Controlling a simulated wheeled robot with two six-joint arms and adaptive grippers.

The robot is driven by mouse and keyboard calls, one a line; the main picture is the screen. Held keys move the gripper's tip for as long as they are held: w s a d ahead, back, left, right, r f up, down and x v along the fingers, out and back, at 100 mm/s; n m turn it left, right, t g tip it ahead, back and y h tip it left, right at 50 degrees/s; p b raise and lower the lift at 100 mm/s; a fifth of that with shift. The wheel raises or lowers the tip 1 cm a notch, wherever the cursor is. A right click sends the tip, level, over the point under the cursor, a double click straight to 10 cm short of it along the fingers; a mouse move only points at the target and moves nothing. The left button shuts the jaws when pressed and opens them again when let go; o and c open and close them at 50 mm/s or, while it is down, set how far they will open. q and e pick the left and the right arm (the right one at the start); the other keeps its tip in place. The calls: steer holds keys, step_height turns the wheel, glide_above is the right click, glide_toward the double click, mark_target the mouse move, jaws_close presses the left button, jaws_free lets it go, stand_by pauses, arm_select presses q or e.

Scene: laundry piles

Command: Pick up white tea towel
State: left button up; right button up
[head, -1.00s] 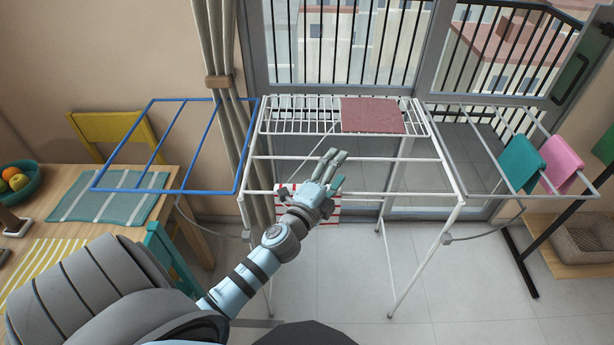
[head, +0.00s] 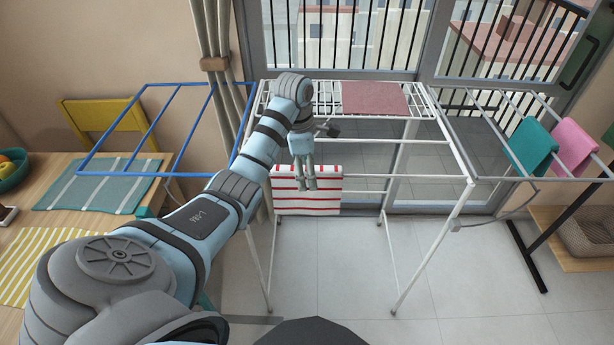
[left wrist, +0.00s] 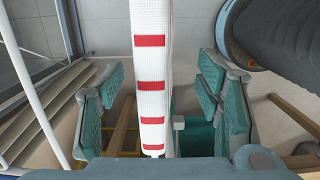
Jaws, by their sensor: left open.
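The white tea towel (head: 290,201) with red stripes hangs over a white rail of the drying rack (head: 404,178). In the left wrist view the towel (left wrist: 152,60) is seen nearly edge-on, a narrow white band with red marks. My right gripper is not in view.
A dark pink cloth (head: 374,98) lies on the rack's top shelf. Teal (head: 532,147) and pink (head: 575,145) cloths hang on the right wing. The blue left wing (head: 150,127) reaches over a wooden table with a green striped cloth (head: 95,187). The floor in front is clear.

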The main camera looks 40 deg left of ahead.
mark_target(287, 199)
arm_select(q)
steer(key=f+b, duration=0.1)
steer(key=f, duration=0.2)
steer(key=f+b, duration=0.1)
steer(key=f, duration=0.1)
steer(key=shift+w+a+f+b, duration=0.1)
steer(key=shift+w+b, duration=0.2)
steer(key=c, duration=1.3)
